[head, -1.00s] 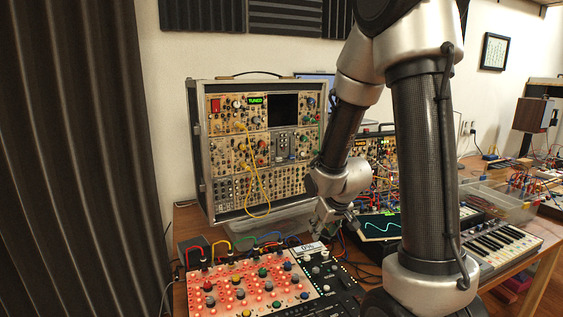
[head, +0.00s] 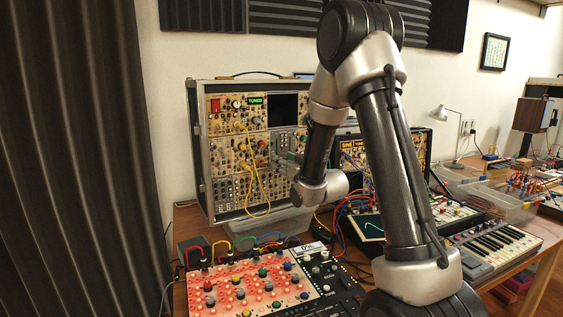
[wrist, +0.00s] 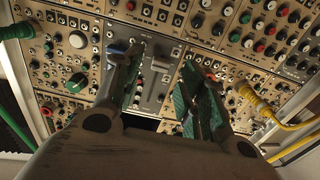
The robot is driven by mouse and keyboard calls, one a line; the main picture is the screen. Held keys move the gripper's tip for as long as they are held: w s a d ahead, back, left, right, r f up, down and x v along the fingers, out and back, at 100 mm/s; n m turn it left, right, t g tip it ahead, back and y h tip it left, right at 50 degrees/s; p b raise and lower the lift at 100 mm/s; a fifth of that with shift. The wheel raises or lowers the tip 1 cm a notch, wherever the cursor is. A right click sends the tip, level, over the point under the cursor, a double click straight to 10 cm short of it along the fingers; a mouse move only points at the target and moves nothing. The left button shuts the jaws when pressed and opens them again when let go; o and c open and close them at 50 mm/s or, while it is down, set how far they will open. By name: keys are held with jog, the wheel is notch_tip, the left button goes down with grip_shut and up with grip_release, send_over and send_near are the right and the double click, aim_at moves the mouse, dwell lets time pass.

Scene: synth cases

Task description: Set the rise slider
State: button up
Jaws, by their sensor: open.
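A grey panel with upright slider slots (wrist: 152,95) sits among beige modules in the wrist view. Small slider caps (wrist: 161,64) show on it; I cannot read which one is marked rise. My gripper (wrist: 160,60) is open in front of this panel, one finger on each side of it, with nothing held. I cannot tell whether a fingertip touches the panel. In the head view the rack case (head: 203,150) stands upright at the back of the desk. My arm's end is at its right part and hides some of it.
Yellow cables (wrist: 262,105) hang at the right of the wrist view, and a green cable (wrist: 15,122) is at the left. A red-lit mixer panel (head: 245,288) lies below the case. A keyboard (head: 500,245) and a clear bin (head: 490,198) stand to the right.

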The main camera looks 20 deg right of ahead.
jog(key=shift+w+a, duration=0.1)
jog(key=shift+w, duration=1)
grip_shut()
jog(key=shift+r, duration=3.5)
grip_release()
jog(key=shift+s, duration=0.1)
send_near(277, 138)
jog(key=shift+s+f, duration=0.1)
jog(key=shift+s, duration=0.35)
